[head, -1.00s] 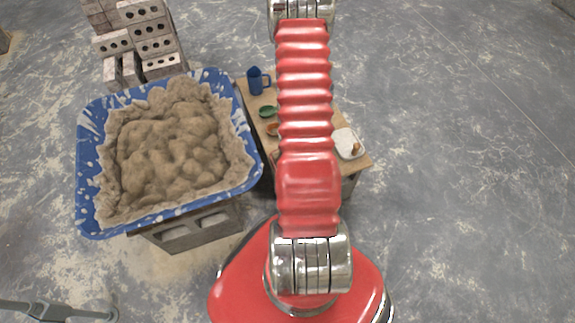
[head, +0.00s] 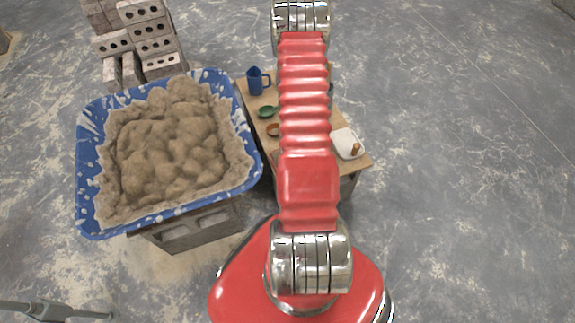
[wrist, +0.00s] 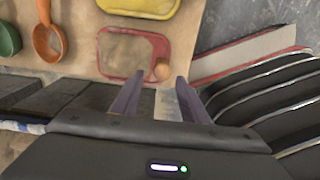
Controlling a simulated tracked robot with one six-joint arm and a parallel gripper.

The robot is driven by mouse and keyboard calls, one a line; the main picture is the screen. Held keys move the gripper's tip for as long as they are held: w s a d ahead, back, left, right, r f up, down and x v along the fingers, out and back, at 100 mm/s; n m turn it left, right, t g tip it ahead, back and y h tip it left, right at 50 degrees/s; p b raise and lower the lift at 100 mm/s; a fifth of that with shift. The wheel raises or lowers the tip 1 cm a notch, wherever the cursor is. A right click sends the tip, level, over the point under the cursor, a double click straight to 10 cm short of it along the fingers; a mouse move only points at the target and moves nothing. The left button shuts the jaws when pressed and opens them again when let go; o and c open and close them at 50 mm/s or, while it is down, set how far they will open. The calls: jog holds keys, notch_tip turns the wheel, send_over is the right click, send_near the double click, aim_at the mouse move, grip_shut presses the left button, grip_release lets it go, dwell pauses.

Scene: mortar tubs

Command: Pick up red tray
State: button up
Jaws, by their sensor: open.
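The red tray (wrist: 109,72) lies flat on the wooden board in the wrist view, with a red rim and a floor close to the board's colour. A round wooden knob (wrist: 162,70) is at its right corner and covers a little of it. My gripper (wrist: 155,87) is open, its two fingers apart and pointing at the tray's near right edge. Nothing is held between them. Whether the fingertips touch anything cannot be told. In the head view my arm covers the middle of the board, and I cannot make out the red tray or the gripper there.
A blue mug (head: 256,82) and a white dish (head: 347,143) stand there too. A blue mortar tub (head: 86,165) is left, bricks (head: 145,40) behind. Floor at right is clear.

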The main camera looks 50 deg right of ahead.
jog(key=shift+f, duration=1.8)
jog(key=shift+s+f, duration=0.2)
jog(key=shift+f, duration=2.4)
grip_shut()
